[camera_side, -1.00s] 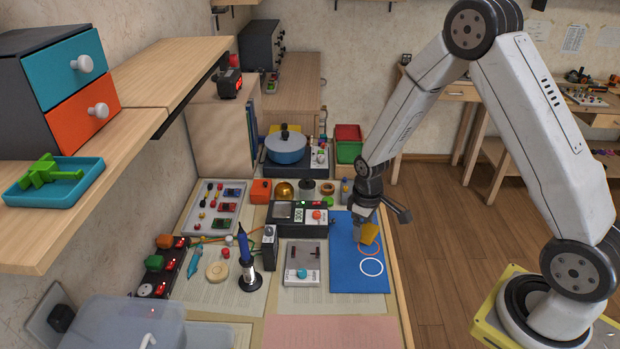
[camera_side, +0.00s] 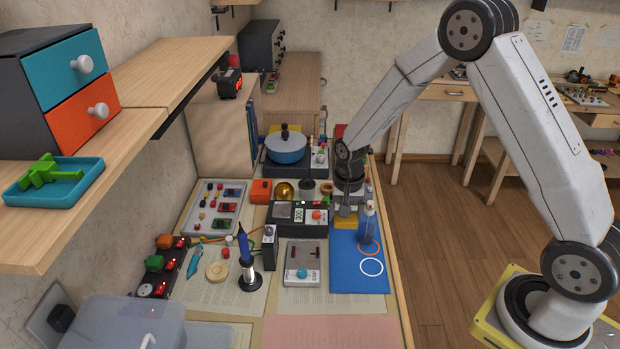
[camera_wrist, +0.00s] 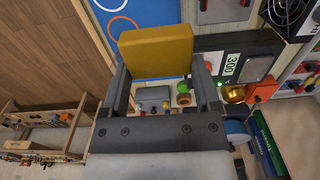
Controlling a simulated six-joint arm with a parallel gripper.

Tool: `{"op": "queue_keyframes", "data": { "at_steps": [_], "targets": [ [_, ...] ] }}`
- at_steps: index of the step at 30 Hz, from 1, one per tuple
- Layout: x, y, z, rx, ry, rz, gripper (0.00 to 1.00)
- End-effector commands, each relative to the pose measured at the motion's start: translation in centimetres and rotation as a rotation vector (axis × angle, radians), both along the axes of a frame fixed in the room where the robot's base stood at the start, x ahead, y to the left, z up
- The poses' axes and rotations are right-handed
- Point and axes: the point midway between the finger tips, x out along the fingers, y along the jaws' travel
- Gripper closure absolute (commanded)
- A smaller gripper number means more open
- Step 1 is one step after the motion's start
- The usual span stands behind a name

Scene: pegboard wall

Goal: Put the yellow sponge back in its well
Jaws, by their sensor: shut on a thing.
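My gripper (camera_side: 346,210) is shut on the yellow sponge (camera_wrist: 155,52). The sponge is held between the two fingers in the wrist view, with its broad face showing. In the side view only a small yellow part of the sponge (camera_side: 346,211) shows under the wrist, near the far left corner of the blue mat (camera_side: 350,275). A grey block (camera_wrist: 154,97) shows between the fingers in the wrist view, beyond the sponge. I cannot make out the sponge's well; the arm hides part of that area.
A black device with a display (camera_side: 298,215) is close on the left. The near part of the mat, with a white ring (camera_side: 371,267), is clear.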

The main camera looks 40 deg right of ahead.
Motion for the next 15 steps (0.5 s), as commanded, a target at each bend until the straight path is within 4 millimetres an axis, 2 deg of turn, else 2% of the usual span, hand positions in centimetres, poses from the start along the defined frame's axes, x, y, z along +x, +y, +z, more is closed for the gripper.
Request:
{"op": "queue_keyframes", "data": {
  "at_steps": [15],
  "targets": [
    [2.1,1.0,1.7,0.0,0.0,-0.539,0.83]
  ]
}}
